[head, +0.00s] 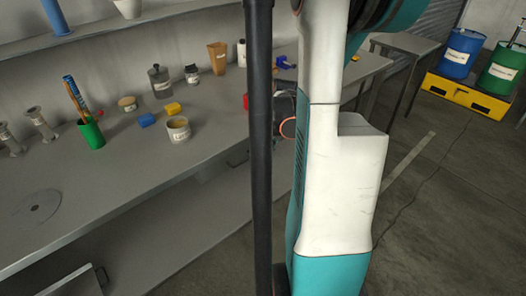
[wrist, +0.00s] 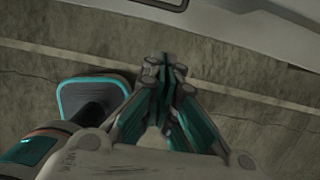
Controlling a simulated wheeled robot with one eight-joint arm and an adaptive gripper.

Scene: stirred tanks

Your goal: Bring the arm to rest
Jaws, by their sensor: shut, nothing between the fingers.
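My gripper (wrist: 168,70) shows in the wrist view with its teal-padded fingers together and nothing between them. It points down over the grey concrete floor (wrist: 225,65). In the head view my arm stands folded upright at the centre right, in white and teal links, and my gripper cannot be seen there. A dark vertical pole of my own body crosses the picture beside it. My arm hides part of the bench behind it.
A long grey bench (head: 150,185) on the left holds a green cup (head: 91,134), a white tub (head: 178,130), a brown beaker (head: 217,58) and several small items. Blue (head: 461,52) and green (head: 500,70) drums stand on a yellow pallet (head: 465,98).

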